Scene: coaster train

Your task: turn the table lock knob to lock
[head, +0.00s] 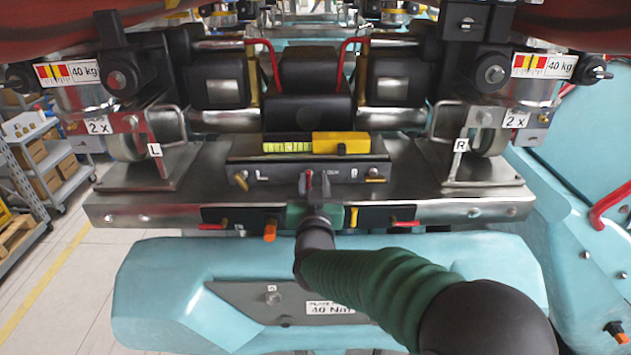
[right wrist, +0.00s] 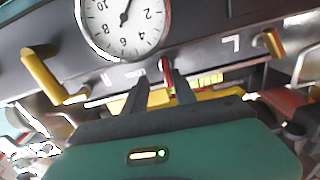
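A small red lever (head: 308,176) stands at the middle of the dark front panel (head: 270,176), beside small white lettering too small to read. It is likely the table lock knob, but I cannot read a label that says so. My right gripper (head: 314,186) is in front of it, its two dark fingers pointing at the panel. In the right wrist view the fingers (right wrist: 157,88) are apart with a gap between them. The red lever (right wrist: 166,70) shows by the tip of the right-hand finger; I cannot tell whether they touch. My left gripper is not in view.
Yellow handles (head: 241,180) (head: 375,178) flank the lever. A yellow level (head: 340,143) lies above the panel. A round dial (right wrist: 124,22) shows close by in the wrist view. Metal clamps (head: 463,150) stand either side.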

